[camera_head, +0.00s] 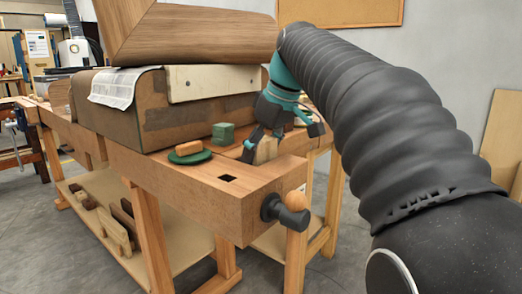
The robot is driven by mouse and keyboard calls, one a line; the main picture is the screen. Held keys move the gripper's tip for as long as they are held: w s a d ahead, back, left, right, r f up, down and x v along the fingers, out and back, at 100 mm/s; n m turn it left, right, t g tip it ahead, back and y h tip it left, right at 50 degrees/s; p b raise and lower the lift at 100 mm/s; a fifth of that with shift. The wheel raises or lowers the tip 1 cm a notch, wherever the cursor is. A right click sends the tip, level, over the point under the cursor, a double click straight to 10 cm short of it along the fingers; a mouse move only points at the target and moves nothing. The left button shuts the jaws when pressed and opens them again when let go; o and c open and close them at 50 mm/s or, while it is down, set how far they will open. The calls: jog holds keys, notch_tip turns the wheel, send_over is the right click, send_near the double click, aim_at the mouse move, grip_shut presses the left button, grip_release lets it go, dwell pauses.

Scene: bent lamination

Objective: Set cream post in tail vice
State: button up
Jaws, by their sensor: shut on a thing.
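My gripper (264,145) reaches down over the right part of the wooden workbench. It is shut on a small tan-cream piece (267,150), which appears to be the cream post. The fingers and the arm partly cover this piece, and I cannot tell whether its lower end touches the bench. A dark square hole (227,179) is in the bench top, left of and nearer than the held piece.
A large brown form (150,125) under a thick timber (195,35) fills the bench's left part. The bench top around the square hole is bare.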

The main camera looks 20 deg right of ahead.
jog(key=shift+f, duration=0.1)
jog(key=o, duration=1.4)
jog(key=shift+c, duration=0.2)
jog(key=shift+r+p, duration=3.8)
jog(key=shift+r, duration=0.25)
